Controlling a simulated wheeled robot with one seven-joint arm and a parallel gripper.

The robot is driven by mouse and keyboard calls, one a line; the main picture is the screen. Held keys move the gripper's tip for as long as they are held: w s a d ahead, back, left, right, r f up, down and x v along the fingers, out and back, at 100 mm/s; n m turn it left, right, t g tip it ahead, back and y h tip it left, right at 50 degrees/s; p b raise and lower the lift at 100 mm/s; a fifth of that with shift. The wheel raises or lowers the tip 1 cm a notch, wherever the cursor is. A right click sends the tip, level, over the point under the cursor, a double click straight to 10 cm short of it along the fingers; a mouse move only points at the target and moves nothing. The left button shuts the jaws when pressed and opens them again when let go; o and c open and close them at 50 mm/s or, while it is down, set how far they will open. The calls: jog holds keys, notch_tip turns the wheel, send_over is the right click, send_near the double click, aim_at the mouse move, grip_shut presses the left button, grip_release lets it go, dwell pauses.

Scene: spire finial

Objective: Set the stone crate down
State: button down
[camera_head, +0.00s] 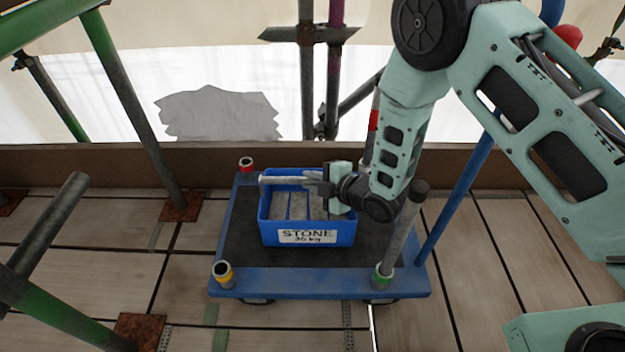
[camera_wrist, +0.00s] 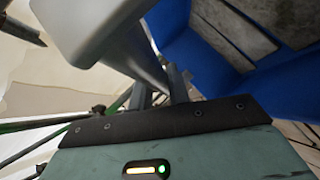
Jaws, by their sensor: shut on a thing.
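The stone crate (camera_head: 307,238) is a blue open box with a white "STONE" label on its near side and grey blocks inside. It is over the dark deck of a blue platform (camera_head: 310,280), looking level. I cannot tell whether its bottom touches the deck. My gripper (camera_head: 318,180) reaches in from the right and is shut on the crate's pale bar handle (camera_head: 284,180), above the blocks. In the wrist view the handle (camera_wrist: 92,28) fills the upper left, and the crate's blue wall and grey blocks (camera_wrist: 235,38) show at upper right.
The platform has corner posts with red (camera_head: 246,164), yellow (camera_head: 224,272) and green (camera_head: 382,278) collars. A grey pole (camera_head: 404,228) rises at its near right. Scaffold tubes stand around it. A brown toe board (camera_head: 120,165) runs behind. Plank floor (camera_head: 110,270) is open to the left.

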jog(key=shift+f+b, duration=0.3)
jog(key=shift+f, duration=0.15)
dwell(0.4)
jog(key=c, duration=1.3)
grip_release()
jog(key=shift+o, duration=0.2)
jog(key=shift+f, duration=0.1)
